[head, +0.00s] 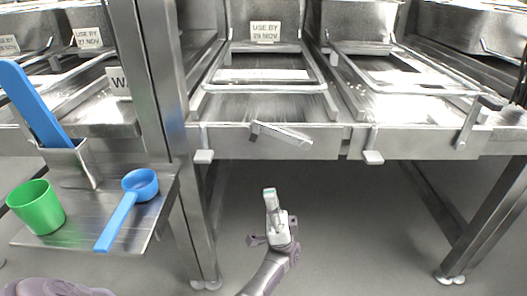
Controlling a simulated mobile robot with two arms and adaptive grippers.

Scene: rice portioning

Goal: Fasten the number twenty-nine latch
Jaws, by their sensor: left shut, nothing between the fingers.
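A label (265,31) reading "USE BY 29 NOV" is on the metal container at the back centre. On the front rail below it is a metal latch bar (285,134) with a dark end at its left. The bar lies tilted, its right end lower. My left gripper (269,191) is shut and empty, pointing up below the rail. In the picture it is below the latch bar and apart from it. My right gripper is not in view.
Another latch lever (468,126) is on the rail at the right. A steel post (160,110) stands left of the centre bay. A side shelf (125,222) holds a green cup (36,207) and a blue scoop (141,184). Open floor lies beneath the rail.

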